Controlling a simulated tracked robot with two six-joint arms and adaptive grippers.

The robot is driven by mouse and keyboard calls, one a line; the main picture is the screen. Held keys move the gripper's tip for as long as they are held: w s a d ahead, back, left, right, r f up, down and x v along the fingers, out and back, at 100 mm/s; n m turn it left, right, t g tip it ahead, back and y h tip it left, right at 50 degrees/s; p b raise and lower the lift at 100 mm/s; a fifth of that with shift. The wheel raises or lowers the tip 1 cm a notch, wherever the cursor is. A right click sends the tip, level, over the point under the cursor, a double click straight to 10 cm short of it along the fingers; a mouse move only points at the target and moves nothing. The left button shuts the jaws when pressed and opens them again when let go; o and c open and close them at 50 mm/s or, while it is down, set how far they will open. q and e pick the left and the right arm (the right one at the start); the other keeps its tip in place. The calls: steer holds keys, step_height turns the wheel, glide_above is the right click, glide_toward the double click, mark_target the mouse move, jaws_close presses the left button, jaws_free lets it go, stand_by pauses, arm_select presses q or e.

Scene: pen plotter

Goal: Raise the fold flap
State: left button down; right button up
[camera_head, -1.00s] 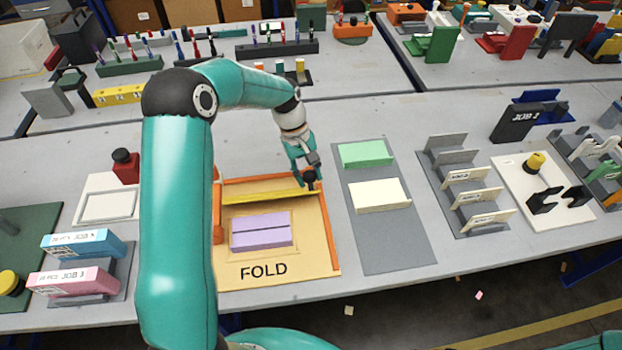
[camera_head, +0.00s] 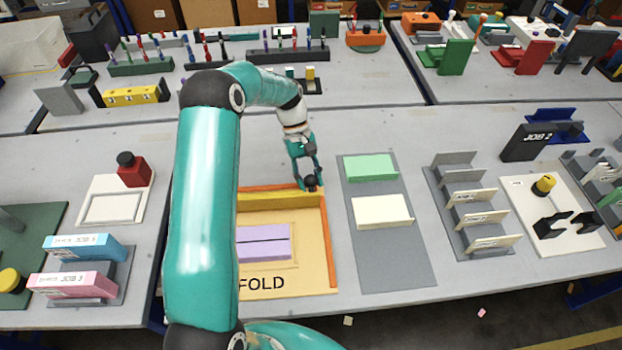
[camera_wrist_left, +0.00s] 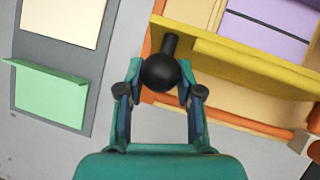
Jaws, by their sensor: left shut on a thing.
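The fold flap (camera_head: 275,206) is a yellow strip along the far side of the tan FOLD board (camera_head: 305,270). It stands raised, close to upright, with its broad face showing. In the left wrist view the flap (camera_wrist_left: 250,62) runs off to the right from a round black knob (camera_wrist_left: 160,71) at its end. My left gripper (camera_head: 309,178) is shut on this knob at the flap's right end. A creased lilac sheet (camera_head: 263,243) lies flat on the board in front of the flap. My left arm hides the board's left part. My right gripper is not in view.
Orange rails (camera_head: 329,240) edge the board. To its right a grey mat (camera_head: 395,250) holds a green piece (camera_head: 369,167) and a cream piece (camera_head: 381,210). A grey rack (camera_head: 470,205) stands farther right. Bare table lies behind the board.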

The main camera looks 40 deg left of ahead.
arm_select(q)
steer(key=shift+d+f, duration=0.2)
steer(key=shift+d, duration=0.1)
steer(key=c, duration=1.2)
jaws_free()
steer(key=shift+s, duration=0.1)
steer(key=o, duration=0.5)
steer(key=shift+w, duration=0.2)
steer(key=shift+c, duration=0.2)
steer(key=shift+s+a+r, duration=0.1)
steer(key=shift+s+a, duration=0.05)
steer(key=shift+a, duration=0.05)
steer(key=shift+w+a+r, duration=0.2)
steer(key=shift+r, duration=0.15)
steer(key=v, duration=1.1)
